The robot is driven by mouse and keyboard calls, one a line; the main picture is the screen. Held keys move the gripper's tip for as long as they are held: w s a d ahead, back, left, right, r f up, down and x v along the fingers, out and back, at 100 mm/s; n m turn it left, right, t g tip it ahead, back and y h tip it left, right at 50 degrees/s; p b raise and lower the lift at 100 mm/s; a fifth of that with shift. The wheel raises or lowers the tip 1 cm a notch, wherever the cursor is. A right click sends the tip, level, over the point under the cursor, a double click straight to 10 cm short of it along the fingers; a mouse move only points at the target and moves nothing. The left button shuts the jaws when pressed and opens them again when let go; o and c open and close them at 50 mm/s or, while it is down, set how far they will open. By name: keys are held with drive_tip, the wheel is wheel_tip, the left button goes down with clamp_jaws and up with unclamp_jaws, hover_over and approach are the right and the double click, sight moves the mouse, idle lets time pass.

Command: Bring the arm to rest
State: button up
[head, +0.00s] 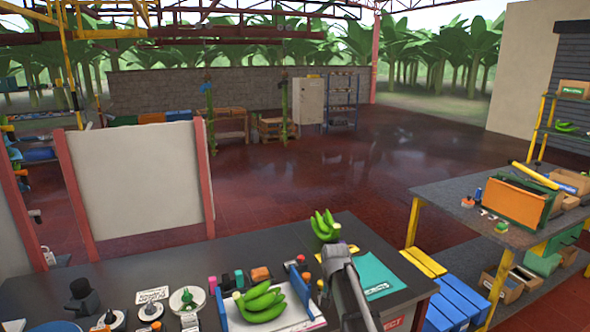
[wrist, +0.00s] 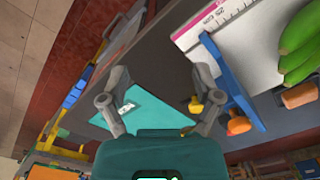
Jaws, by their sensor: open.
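My gripper (wrist: 160,76) shows in the wrist view with its two grey fingers spread apart. Nothing is held between them. Beyond the fingers lie the dark bench top and a teal sheet (wrist: 150,108) with a small white label. In the head view my grey arm (head: 345,290) reaches over the front bench (head: 240,258), beside the teal sheet (head: 375,275). The fingers cannot be made out clearly there. A green banana bunch (head: 325,226) stands just behind the arm, and another bunch (head: 262,302) lies on a white board to its left.
The board (wrist: 222,22) has blue end brackets (wrist: 228,75) and orange knobs. Scales and small tools crowd the bench's left part. A blue and yellow slatted stand (head: 445,290) and a table with crates (head: 480,208) are at right. Hanging stems (head: 284,108) are far back; the red floor between is clear.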

drive_tip(key=s+d+f+n+b, duration=0.1)
drive_tip(key=s+d+f+b, duration=0.1)
drive_tip(key=s, duration=0.7)
drive_tip(key=s+d+f+n+b, duration=0.2)
drive_tip(key=s+d+f+b, duration=0.1)
drive_tip(key=s, duration=0.7)
wheel_tip(320, 180, down, 2)
drive_tip(key=shift+d+f+n+b, duration=0.1)
drive_tip(key=shift+d+n+b, duration=0.2)
drive_tip(key=shift+b, duration=0.55)
